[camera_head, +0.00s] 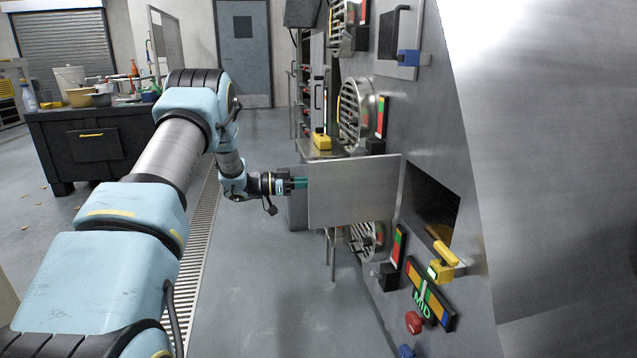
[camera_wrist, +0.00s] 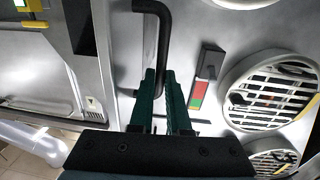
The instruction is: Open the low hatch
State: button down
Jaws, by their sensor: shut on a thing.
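The low hatch (camera_head: 352,193) is a flat grey metal panel. It stands swung out from the machine wall, and a dark opening (camera_head: 432,207) shows in the wall to its right. In the head view my gripper (camera_head: 298,183) is at the panel's left edge, with its green fingers partly hidden. In the wrist view my gripper (camera_wrist: 163,88) has its green fingers closed around the lower part of a black bar handle (camera_wrist: 164,35). The handle is hidden behind the panel in the head view.
Below the opening are a yellow latch (camera_head: 443,261), a coloured label strip (camera_head: 430,292) and a red knob (camera_head: 413,322). Round vents (camera_head: 350,112) line the wall beyond. A dark workbench (camera_head: 95,140) stands at the left. The floor between is mostly clear.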

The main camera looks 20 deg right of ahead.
jog(key=shift+s+d+r, duration=0.15)
jog(key=shift+d, duration=0.05)
jog(key=c, duration=0.9)
grip_release()
jog(key=shift+a, duration=0.1)
jog(key=v, duration=1)
jog(key=shift+a, duration=0.4)
